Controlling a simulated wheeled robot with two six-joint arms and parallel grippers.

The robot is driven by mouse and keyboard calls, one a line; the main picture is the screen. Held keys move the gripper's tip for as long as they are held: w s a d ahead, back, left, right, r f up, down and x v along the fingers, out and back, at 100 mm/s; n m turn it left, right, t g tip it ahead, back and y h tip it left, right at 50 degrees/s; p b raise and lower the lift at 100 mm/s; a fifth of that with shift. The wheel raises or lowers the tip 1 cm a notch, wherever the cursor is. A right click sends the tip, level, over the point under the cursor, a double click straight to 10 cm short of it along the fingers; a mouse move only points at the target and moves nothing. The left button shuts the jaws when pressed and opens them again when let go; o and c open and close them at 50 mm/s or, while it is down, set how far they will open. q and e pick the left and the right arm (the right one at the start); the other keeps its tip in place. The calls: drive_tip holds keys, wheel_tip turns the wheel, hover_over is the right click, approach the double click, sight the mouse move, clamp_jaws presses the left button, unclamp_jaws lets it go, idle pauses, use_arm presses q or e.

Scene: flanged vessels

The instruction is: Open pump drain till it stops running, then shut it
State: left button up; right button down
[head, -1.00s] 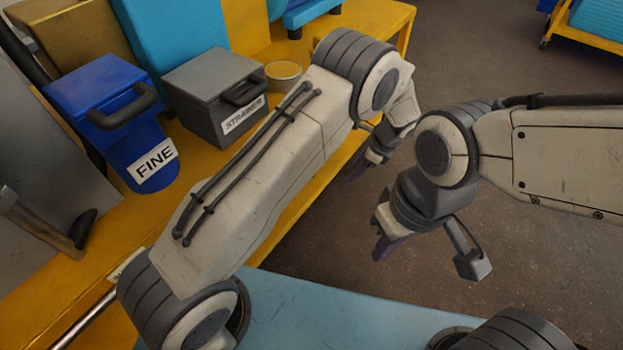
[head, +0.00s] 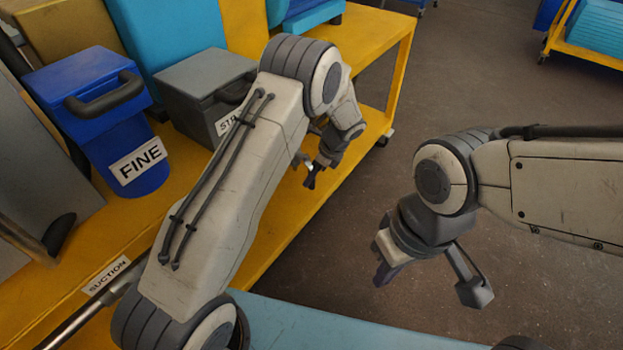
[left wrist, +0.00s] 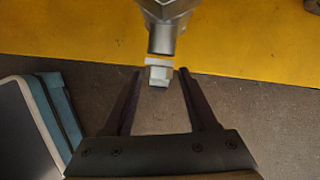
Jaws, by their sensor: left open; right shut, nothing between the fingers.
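In the left wrist view a grey metal pipe end (left wrist: 163,38) comes in from the top, with a pale faceted plug-like fitting (left wrist: 158,76) at its tip. I take this for the pump drain, though no label shows. My left gripper (head: 312,176) is at the yellow bench's front edge in the head view. In the left wrist view its fingers are open, one on each side of the pale fitting, with a visible gap to each. No running liquid shows. My right gripper (head: 385,272) is shut and empty, over the floor, away from the bench.
The yellow bench (head: 180,175) carries a blue bin (head: 100,95) marked FINE and a grey lidded box (head: 203,82) with a partly hidden label. A SUCTION label (head: 106,276) is near a metal pipe at lower left. Open floor (head: 345,265) lies right of the bench.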

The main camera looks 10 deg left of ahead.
use_arm(q)
drive_tip(key=shift+a+f, duration=0.2)
drive_tip(key=shift+f, duration=0.15)
drive_tip(key=shift+c, duration=0.3)
clamp_jaws()
idle(1.0)
